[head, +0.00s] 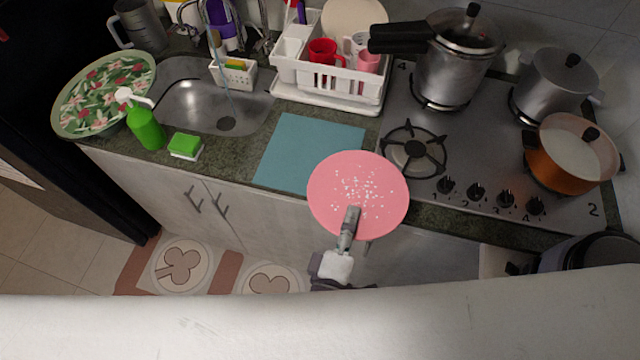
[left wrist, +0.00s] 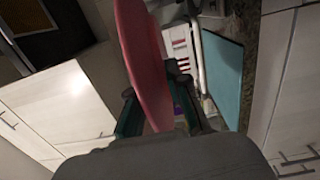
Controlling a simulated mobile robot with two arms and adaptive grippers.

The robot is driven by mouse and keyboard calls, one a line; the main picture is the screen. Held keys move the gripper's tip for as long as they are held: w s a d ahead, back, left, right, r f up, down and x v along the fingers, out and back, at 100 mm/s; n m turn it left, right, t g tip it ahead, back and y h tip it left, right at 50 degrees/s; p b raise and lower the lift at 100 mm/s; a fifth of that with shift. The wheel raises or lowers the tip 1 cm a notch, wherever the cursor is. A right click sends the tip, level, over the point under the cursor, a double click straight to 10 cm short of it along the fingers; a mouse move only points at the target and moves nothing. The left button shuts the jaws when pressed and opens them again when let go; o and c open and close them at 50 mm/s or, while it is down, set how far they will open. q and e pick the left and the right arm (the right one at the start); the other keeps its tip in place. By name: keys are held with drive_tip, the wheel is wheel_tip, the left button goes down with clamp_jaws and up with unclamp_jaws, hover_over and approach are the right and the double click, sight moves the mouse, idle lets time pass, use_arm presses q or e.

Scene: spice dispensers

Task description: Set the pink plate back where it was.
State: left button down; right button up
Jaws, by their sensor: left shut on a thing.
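The pink plate (head: 330,194) is in the air in front of the counter edge, at the right of the blue mat (head: 308,145). White specks are scattered over its face. My left gripper (head: 352,216) is shut on the near part of the plate. In the left wrist view the plate (left wrist: 142,58) shows nearly edge-on between the two fingers of the left gripper (left wrist: 155,108). The mat also shows there (left wrist: 222,72) and looks bare. My right gripper is in neither view.
A white dish rack (head: 330,88) with cups and a plate stands behind the mat. The stove (head: 440,160) with several pots is at the right. The sink (head: 205,105), green soap bottle (head: 146,128) and green sponge (head: 185,145) are at the left.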

use_arm(q)
drive_tip(key=shift+s+d, duration=0.2)
drive_tip(key=shift+d, duration=0.3)
drive_tip(key=shift+w+a+f+b, duration=0.1)
drive_tip(key=shift+w+f+b, duration=0.05)
drive_tip(key=shift+f+b, duration=0.2)
drive_tip(key=w+a+f+b, duration=0.7)
drive_tip(key=a+f+b, duration=0.1)
drive_tip(key=f+b, duration=0.2)
drive_tip(key=shift+w+a+f, duration=0.1)
